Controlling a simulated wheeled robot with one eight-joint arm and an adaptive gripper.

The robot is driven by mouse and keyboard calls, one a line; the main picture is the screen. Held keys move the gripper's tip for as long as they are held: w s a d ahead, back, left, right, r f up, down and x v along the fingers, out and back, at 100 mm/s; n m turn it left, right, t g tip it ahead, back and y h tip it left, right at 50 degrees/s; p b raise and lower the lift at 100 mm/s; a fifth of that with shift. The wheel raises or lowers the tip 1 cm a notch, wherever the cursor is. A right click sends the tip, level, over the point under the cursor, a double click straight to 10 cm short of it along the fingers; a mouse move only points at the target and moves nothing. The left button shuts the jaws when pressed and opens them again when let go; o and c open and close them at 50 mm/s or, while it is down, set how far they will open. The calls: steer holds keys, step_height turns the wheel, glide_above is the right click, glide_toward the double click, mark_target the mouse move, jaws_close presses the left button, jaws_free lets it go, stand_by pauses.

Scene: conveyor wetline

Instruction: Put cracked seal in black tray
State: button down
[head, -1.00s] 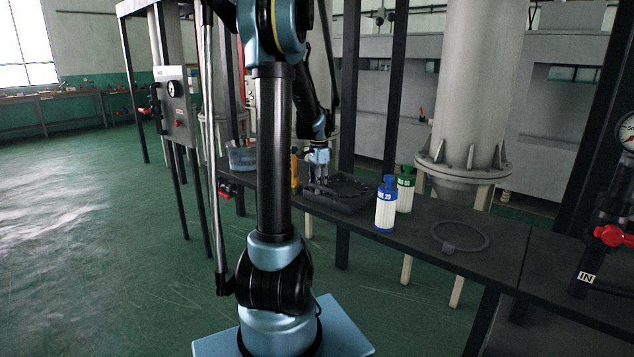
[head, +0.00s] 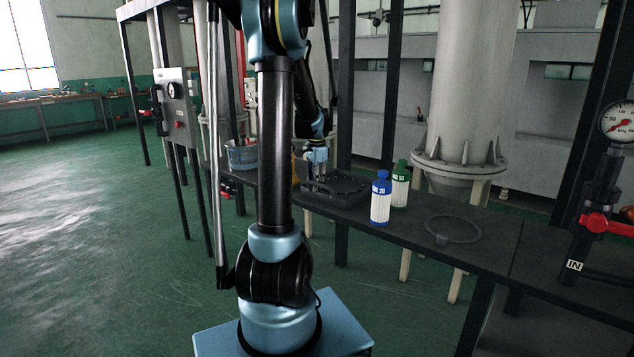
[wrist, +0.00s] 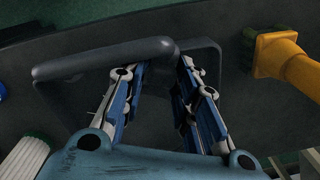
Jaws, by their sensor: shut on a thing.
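My gripper (head: 316,172) is at the left part of the black tray (head: 347,204), low over it, on the dark bench. In the wrist view my gripper (wrist: 164,75) has its fingertips close together on a dark, rounded seal (wrist: 95,60), which I take for the cracked seal. It extends left from the fingertips over the tray (wrist: 215,72). No crack can be made out. Whether the seal touches the tray floor cannot be told. Another dark ring (head: 455,240) with a small grey block lies on the bench to the right.
A blue-capped bottle (head: 381,203) and a green-capped bottle (head: 400,186) stand just right of the tray. A yellow fitting (wrist: 285,60) is close on the gripper's other side. A clear bluish tub (head: 242,156) stands further left. A red-handled valve (head: 597,222) is at far right.

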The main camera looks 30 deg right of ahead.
steer(key=shift+w+d+f, duration=0.1)
steer(key=shift+w+f, duration=0.15)
stand_by(0.3)
steer(key=c, duration=1.4)
jaws_free()
steer(key=shift+c, duration=0.2)
steer(key=o, duration=0.3)
steer(key=shift+w+f, duration=0.2)
steer(key=shift+f, duration=0.1)
steer(key=shift+w+f, duration=0.6)
steer(key=shift+w, duration=0.15)
steer(key=shift+s+r, duration=0.5)
steer(key=shift+s, duration=0.05)
steer(key=shift+s+r, duration=0.2)
steer(key=shift+r, duration=0.6)
steer(key=shift+w+r, duration=0.15)
steer(key=shift+r, duration=3)
